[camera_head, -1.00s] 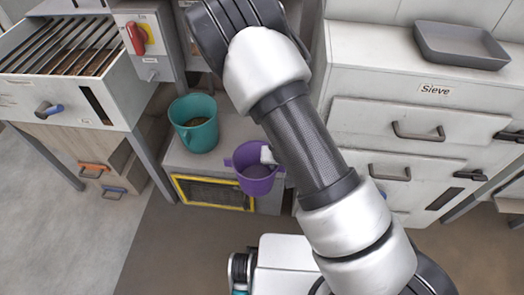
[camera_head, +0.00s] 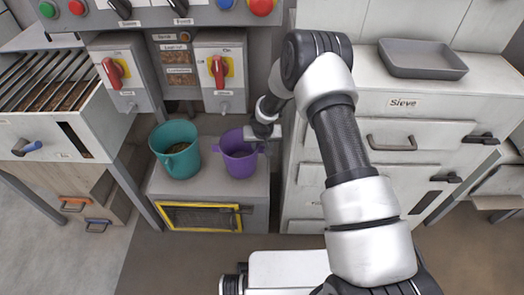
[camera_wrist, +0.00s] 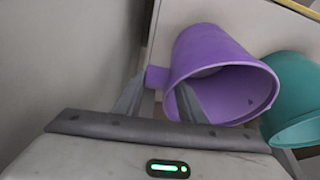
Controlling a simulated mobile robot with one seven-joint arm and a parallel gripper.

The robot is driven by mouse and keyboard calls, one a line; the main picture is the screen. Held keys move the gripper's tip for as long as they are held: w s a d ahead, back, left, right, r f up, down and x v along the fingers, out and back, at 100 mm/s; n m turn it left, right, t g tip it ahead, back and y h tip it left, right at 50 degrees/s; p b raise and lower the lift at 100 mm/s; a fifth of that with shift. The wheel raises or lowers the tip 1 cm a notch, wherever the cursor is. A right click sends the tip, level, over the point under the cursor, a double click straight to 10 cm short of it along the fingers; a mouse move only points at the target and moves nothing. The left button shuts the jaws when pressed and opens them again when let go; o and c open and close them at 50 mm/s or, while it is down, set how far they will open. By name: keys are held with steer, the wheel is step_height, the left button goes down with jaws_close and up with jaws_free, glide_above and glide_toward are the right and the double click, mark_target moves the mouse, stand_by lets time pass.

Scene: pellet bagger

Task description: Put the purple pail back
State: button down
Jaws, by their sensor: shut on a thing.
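The purple pail (camera_head: 238,157) is upright over the grey step, to the right of the teal pail (camera_head: 176,150). I cannot tell whether its base touches the step. My gripper (camera_head: 264,136) is at its right side, shut on the pail by its side. In the wrist view the purple pail (camera_wrist: 222,60) shows its open mouth, with one finger of my gripper (camera_wrist: 158,97) inside the rim and the other outside, near a small purple tab. The teal pail (camera_wrist: 292,95) is close beside it there.
The grey step (camera_head: 200,197) has a yellow-framed opening in its front. Two switch boxes with red handles (camera_head: 112,72) (camera_head: 218,70) hang above and behind the pails. The Sieve drawer cabinet (camera_head: 345,135) stands close on the right, with a grey tray (camera_head: 422,62) on top.

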mark_target(262, 151)
steer(key=shift+f+b, duration=0.3)
steer(key=shift+f, duration=1.25)
steer(key=c, duration=1.2)
jaws_free()
steer(key=shift+f, duration=0.1)
steer(key=shift+o, duration=0.2)
steer(key=p+v, duration=0.2)
steer(key=v, duration=1)
